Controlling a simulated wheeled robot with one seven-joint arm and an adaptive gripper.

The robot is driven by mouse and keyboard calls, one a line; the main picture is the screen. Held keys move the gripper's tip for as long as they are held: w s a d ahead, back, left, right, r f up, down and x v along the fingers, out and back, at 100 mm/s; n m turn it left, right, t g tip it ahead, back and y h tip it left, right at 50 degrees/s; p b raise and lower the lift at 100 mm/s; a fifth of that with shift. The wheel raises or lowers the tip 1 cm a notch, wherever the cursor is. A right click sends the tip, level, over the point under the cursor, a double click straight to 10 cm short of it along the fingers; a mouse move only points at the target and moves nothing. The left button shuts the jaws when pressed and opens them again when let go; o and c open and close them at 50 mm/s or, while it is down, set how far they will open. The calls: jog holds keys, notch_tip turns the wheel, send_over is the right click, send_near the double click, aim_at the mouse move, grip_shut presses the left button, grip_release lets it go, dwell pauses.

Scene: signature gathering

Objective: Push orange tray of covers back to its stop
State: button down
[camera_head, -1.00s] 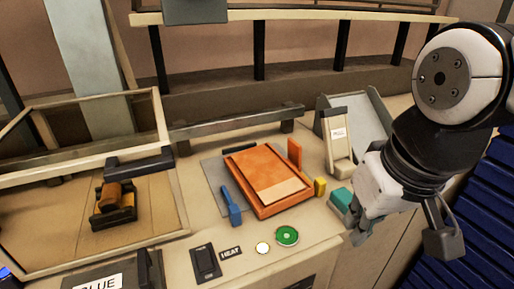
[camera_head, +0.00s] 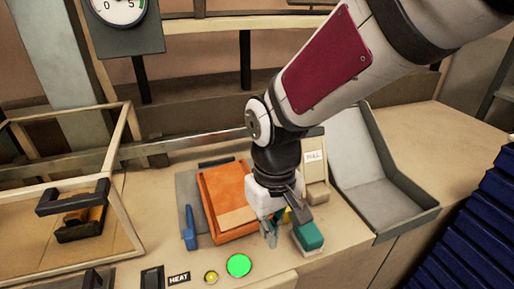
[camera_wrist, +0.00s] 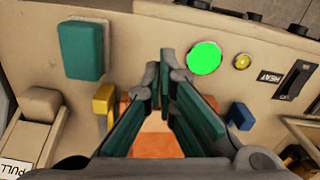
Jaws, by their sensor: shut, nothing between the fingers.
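The orange tray (camera_head: 225,183) lies on a grey plate on the bench, with a paler cover sheet at its front end. A short dark bar (camera_head: 216,161) sits just behind its far edge; I cannot tell whether they touch. My gripper (camera_head: 269,238) is shut and empty, pointing down by the tray's front right corner, and hides that corner. In the wrist view, the gripper's teal-padded fingers (camera_wrist: 161,72) converge above the tray's near end, and part of the orange tray (camera_wrist: 155,146) shows between them. Contact with the tray is not clear.
A blue handle (camera_head: 190,230) stands left of the tray. A yellow block (camera_wrist: 104,101) and a teal block (camera_head: 308,237) are on its right. A bright green button (camera_head: 238,265) is in front. The PULL dispenser (camera_head: 316,175) and a grey chute (camera_head: 385,198) stand right.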

aim_at(249, 214)
notch_tip(249, 214, down, 5)
jog(key=shift+f, duration=0.2)
jog(key=shift+w+a+r, duration=0.1)
jog(key=shift+w+a, duration=0.2)
jog(key=shift+w, duration=0.25)
jog(key=shift+w+a+r, duration=0.1)
jog(key=shift+w+a, duration=0.15)
jog(key=shift+w, duration=0.3)
jog(key=shift+w+a, duration=0.3)
jog(key=shift+w, duration=0.4)
jog(key=w, duration=0.1)
jog(key=w+a, duration=0.1)
jog(key=w, duration=0.1)
jog(key=w+a, duration=0.1)
jog(key=w, duration=0.1)
jog(key=shift+a+b, duration=0.2)
jog(key=shift+b, duration=0.1)
